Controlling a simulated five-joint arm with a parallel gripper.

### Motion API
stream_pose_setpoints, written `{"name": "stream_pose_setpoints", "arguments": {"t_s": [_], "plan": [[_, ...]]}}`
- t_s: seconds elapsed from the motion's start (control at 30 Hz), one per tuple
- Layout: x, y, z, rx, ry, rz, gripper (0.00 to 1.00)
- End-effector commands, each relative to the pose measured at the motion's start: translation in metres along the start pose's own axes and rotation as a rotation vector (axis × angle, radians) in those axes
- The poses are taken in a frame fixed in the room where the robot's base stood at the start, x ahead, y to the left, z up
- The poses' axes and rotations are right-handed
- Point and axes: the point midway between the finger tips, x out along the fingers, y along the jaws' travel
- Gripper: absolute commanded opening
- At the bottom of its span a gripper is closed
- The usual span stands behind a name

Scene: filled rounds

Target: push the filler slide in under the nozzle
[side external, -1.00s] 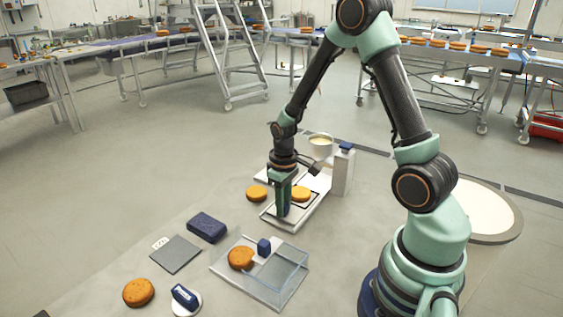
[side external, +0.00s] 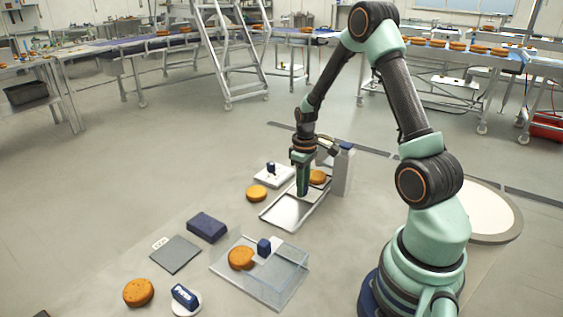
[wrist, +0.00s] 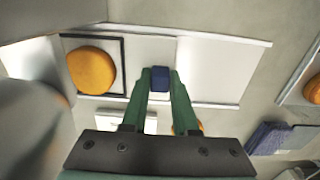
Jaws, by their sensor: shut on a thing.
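The filler slide is a pale plate with a dark square frame (wrist: 122,65) around an orange round (wrist: 91,70), which also shows in the side view (side external: 317,178). Its blue knob (wrist: 160,78) stands between my fingertips. My gripper (side external: 302,192) is shut on this knob, low over the slide's metal track (side external: 288,213). The slide is at the track's far right end, with the round close beside the white filler column (side external: 343,172) with a blue top.
A white plate with a blue knob (side external: 271,169) and a loose round (side external: 256,193) are left of the track. In front are a clear box (side external: 290,272), a navy block (side external: 207,227), a grey pad (side external: 176,254), another round (side external: 138,292) and a white disc (side external: 187,309).

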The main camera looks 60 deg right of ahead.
Motion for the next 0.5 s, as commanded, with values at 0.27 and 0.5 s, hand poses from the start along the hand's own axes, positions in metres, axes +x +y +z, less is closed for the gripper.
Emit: {"name": "stream_pose_setpoints", "arguments": {"t_s": [0.27, 0.5], "plan": [[-0.0012, 0.0152, -0.0012, 0.001, 0.007, 0.005, 0.00], [-0.0012, 0.0158, -0.0015, 0.003, 0.009, 0.006, 0.57]]}}
